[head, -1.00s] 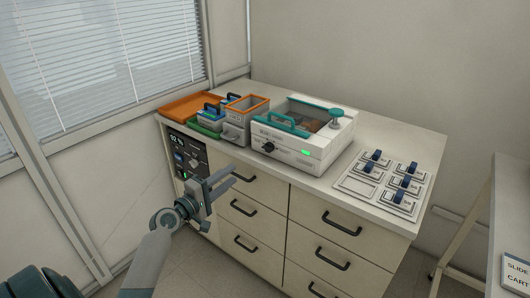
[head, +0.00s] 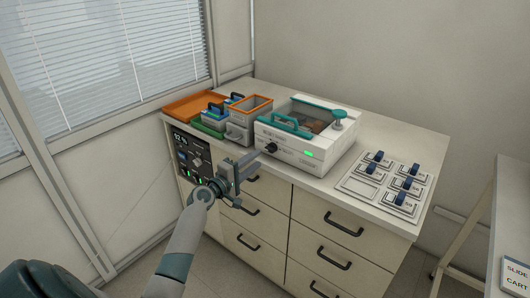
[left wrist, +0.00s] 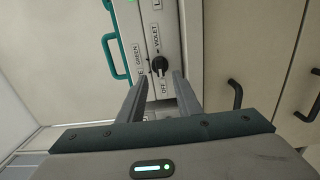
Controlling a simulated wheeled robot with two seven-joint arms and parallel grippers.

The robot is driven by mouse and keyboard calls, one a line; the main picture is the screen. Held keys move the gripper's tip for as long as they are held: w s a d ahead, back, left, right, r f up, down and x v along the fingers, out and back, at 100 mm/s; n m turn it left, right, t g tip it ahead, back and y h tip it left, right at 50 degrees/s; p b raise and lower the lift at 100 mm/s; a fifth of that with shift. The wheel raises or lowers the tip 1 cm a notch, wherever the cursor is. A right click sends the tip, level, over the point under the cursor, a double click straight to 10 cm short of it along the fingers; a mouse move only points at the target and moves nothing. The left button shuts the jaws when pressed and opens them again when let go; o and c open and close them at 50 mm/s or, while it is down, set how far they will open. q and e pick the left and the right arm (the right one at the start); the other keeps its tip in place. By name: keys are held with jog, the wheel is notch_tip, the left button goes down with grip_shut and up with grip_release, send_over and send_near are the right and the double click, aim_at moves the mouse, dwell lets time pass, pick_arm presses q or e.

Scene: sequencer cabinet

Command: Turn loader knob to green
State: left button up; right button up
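The loader knob (head: 271,148) is a small black knob on the front of the white loader box (head: 335,160). In the left wrist view the knob (left wrist: 159,66) has the labels GREEN to its left, VIOLET above and OFF below. A pale mark shows on the knob's lower side, toward OFF. My left gripper (head: 254,161) is open and empty, just in front of the box. In the left wrist view its fingertips (left wrist: 158,79) lie on either side of the knob's line, seemingly just short of it. My right gripper is not in view.
The box has a teal handle (head: 290,126) and a lit green indicator (head: 309,154). Below are cabinet drawers with black handles (head: 343,225). A dark control panel (head: 190,155) is at left. Orange-rimmed bin (head: 249,104) and blue-handled modules (head: 376,158) stand on the top.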

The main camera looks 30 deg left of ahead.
aim_at(268, 151)
pick_arm(q)
jog(key=w, duration=0.5)
jog(key=shift+w+d, duration=0.1)
jog(key=shift+d, duration=0.15)
jog(key=shift+w, duration=0.65)
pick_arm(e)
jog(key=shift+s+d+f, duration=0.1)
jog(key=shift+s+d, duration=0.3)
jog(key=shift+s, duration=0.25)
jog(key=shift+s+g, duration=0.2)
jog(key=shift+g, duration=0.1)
pick_arm(q)
grip_shut()
